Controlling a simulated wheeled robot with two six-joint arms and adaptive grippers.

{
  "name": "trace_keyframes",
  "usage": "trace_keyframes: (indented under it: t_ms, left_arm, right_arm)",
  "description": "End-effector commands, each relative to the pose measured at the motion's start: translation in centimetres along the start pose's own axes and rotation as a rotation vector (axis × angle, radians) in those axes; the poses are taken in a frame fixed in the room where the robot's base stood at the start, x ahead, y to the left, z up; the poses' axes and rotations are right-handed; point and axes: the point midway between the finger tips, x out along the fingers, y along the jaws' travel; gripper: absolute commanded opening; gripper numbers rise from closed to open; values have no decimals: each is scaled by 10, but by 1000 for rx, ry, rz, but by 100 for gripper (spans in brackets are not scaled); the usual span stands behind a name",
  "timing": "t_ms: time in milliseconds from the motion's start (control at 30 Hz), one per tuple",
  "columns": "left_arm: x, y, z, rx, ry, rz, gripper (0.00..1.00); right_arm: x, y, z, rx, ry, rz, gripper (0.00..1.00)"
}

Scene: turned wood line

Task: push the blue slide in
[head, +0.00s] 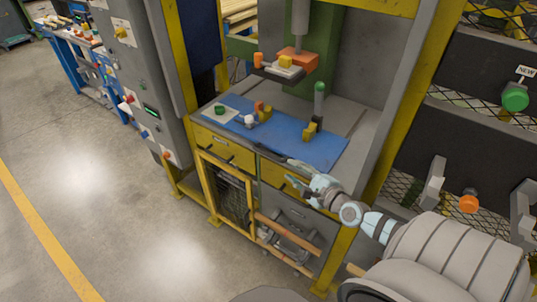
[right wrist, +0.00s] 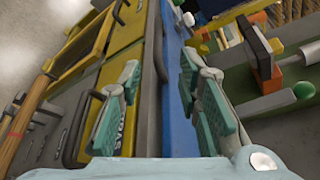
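The blue slide (head: 300,143) is a flat blue slab lying on the press table, with its front edge toward me. Its blue edge (right wrist: 174,75) also shows in the right wrist view. A dark bar handle (right wrist: 158,45) shows beside that edge. My right gripper (head: 299,172) is open at the front of the slide, just above the yellow drawers. In the right wrist view, my right gripper (right wrist: 157,75) has its two teal-padded fingers apart, with the handle and blue edge in the gap. I cannot tell whether they touch. My left gripper is not in view.
The orange press head (head: 297,60) hangs above. Yellow drawers (head: 222,148) are below; a grey control cabinet (head: 145,80) stands left.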

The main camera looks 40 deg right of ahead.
Motion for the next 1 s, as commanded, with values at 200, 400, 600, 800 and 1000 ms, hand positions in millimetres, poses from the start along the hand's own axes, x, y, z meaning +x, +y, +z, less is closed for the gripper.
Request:
trace_keyframes:
  t_ms: [200, 400, 600, 800, 1000]
  left_arm:
    - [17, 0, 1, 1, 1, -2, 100]
    - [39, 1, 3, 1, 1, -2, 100]
    - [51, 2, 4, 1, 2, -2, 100]
    - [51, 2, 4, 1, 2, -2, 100]
    - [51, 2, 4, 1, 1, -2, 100]
  right_arm:
    - [53, 3, 1, 5, -5, -4, 31]
    - [102, 6, 0, 4, -3, 0, 31]
    - [131, 5, 1, 1, -4, 3, 31]
    - [136, 3, 3, 0, -4, 4, 31]
    - [135, 3, 3, 0, -4, 4, 20]
